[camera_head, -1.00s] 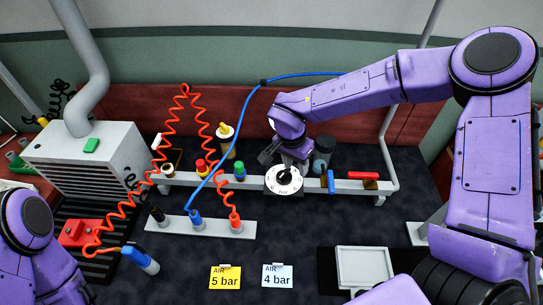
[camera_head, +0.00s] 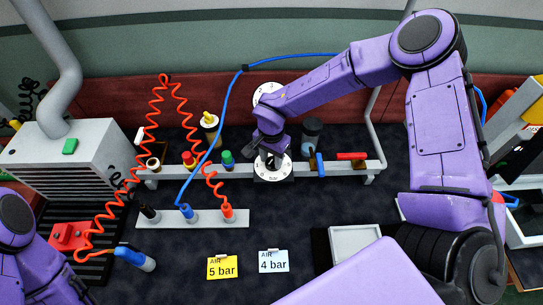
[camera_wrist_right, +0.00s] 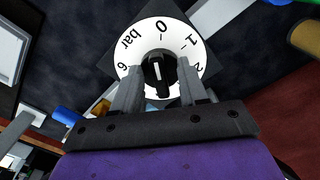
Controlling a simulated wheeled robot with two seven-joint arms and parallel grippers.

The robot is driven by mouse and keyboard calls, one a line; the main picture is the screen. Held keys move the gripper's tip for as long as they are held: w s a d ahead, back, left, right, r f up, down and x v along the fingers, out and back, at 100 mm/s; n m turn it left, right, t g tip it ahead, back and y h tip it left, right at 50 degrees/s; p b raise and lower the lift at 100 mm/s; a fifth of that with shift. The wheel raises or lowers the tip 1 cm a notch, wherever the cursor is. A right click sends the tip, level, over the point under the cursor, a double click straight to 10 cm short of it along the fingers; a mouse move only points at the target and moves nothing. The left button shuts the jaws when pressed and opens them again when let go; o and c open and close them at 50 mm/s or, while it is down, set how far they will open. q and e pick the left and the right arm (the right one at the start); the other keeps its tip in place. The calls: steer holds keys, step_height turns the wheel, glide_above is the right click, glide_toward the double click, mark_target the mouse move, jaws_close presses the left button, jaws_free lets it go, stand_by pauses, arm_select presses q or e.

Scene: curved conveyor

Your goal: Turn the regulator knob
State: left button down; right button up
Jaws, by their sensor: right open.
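The regulator has a round white dial (camera_head: 284,170) on the grey rail, partly hidden by my right gripper in the head view. In the right wrist view the dial (camera_wrist_right: 143,38) shows numbers and "bar" around a black knob (camera_wrist_right: 158,72) with a white pointer line. My right gripper (camera_head: 270,160) is over the dial, pointing down. In the wrist view its two fingers (camera_wrist_right: 163,88) are apart, one on each side of the knob; I cannot tell whether they touch it. My left arm shows at the lower left, but its gripper is not seen.
The grey rail (camera_head: 340,168) carries coloured valves and a red handle (camera_head: 351,156). A yellow "5 bar" card (camera_head: 222,268) and a white "4 bar" card (camera_head: 273,262) lie in front. Coiled red hoses (camera_head: 150,120) and a blue hose (camera_head: 222,120) hang at left. A white tray (camera_head: 356,232) is front right.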

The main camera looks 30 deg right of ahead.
steer(key=shift+s+r, duration=0.1)
steer(key=shift+s, duration=0.1)
steer(key=c, duration=0.5)
steer(key=shift+w, duration=0.1)
jaws_close()
